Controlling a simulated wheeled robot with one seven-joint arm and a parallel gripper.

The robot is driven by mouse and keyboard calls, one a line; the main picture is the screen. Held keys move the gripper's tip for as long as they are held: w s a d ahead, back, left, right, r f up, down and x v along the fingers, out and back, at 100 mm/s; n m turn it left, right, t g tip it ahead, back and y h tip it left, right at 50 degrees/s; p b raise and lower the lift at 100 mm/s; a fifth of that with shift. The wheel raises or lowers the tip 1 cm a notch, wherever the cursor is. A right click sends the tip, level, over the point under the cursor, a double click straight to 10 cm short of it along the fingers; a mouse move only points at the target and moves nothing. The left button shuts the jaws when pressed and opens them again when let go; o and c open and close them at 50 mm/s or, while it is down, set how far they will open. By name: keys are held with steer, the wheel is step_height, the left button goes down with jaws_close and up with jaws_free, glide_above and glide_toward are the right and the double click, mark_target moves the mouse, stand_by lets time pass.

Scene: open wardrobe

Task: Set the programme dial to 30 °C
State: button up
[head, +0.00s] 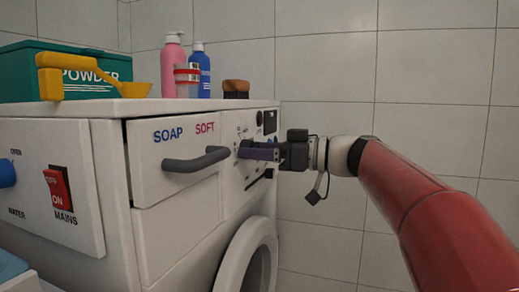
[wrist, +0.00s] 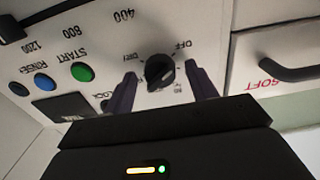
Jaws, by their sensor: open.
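The black round programme dial (wrist: 160,71) sits on the white control panel (wrist: 100,35) in the wrist view. OFF shows at its upper right and DRY at its upper left. The marks below it are small and partly hidden, so I cannot read a 30 or tell the dial's setting. My gripper (wrist: 160,69) is open, with one dark purple finger on each side of the dial, and appears not to grip it. In the head view my gripper (head: 258,151) reaches the panel from the right, and its fingers hide the dial.
The soap drawer (head: 175,155) with its grey handle (head: 196,160) lies left of my gripper. The round door (head: 248,262) is below. START (wrist: 82,72) and RINSE (wrist: 44,83) buttons lie beside the dial. Bottles (head: 174,65) and a brush (head: 236,88) stand on top.

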steer(key=shift+c, duration=0.5)
steer(key=c, duration=0.9)
steer(key=shift+m, duration=0.3)
steer(key=m, duration=0.9)
steer(key=shift+b, duration=0.3)
steer(key=o, duration=1)
